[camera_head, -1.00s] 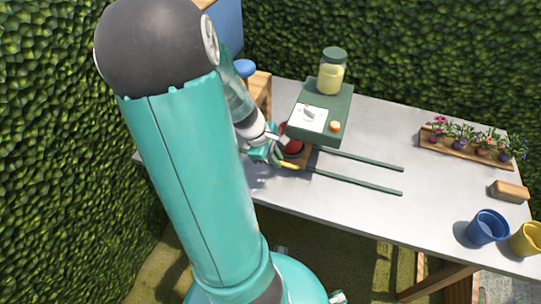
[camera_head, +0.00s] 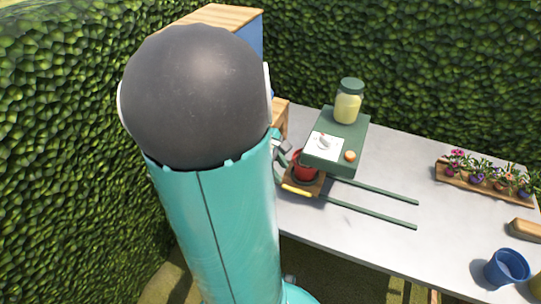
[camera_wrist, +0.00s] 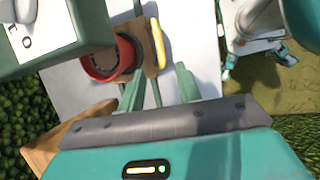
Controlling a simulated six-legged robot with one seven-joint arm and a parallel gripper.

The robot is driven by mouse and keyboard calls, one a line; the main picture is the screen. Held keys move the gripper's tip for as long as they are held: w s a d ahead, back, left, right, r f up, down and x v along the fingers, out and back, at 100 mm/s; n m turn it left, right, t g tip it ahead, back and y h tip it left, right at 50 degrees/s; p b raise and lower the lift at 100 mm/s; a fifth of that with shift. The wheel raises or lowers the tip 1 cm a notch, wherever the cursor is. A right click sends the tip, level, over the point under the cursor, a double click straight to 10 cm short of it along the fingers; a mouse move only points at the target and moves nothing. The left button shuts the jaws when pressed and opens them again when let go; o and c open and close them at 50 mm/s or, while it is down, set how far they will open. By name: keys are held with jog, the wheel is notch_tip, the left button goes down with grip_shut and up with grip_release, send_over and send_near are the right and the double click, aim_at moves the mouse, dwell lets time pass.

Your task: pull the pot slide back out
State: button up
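The pot slide is a small wooden board (camera_head: 317,185) with a yellow handle (camera_head: 298,190) along its front edge. A red pot (camera_head: 306,168) of dark soil sits on it, beside the green station (camera_head: 350,160) and at the left end of two green rails (camera_head: 372,190). In the wrist view the handle (camera_wrist: 158,42) and the pot (camera_wrist: 108,60) lie beyond my fingertips. My gripper (camera_wrist: 158,78) is open, its two green fingers apart with nothing held between them. In the head view my arm hides most of the gripper, which is left of the pot.
A lidded jar (camera_head: 348,104) stands on the station, with a white panel and an orange knob in front. A flower planter (camera_head: 478,182), a wooden block (camera_head: 525,229) and a blue cup (camera_head: 507,267) are at the right. The table (camera_head: 395,250) is clear around the rails. Hedges surround it.

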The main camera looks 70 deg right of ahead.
jog(key=v, duration=0.5)
jog(key=shift+w+r, duration=0.15)
jog(key=shift+r, duration=0.25)
jog(key=shift+f, duration=0.1)
jog(key=m+g+h, duration=0.2)
jog(key=m+g, duration=0.5)
jog(key=g, duration=0.3)
send_near(291, 190)
jog(key=shift+w+a+r, duration=0.1)
jog(key=shift+w+r, duration=0.35)
jog(key=shift+w, duration=0.35)
jog(key=shift+w+f+m, duration=0.2)
jog(key=shift+f+m, duration=0.1)
jog(key=shift+f, duration=0.1)
jog(key=x, duration=1.3)
jog(key=shift+s+r, duration=0.1)
jog(key=shift+s, duration=0.35)
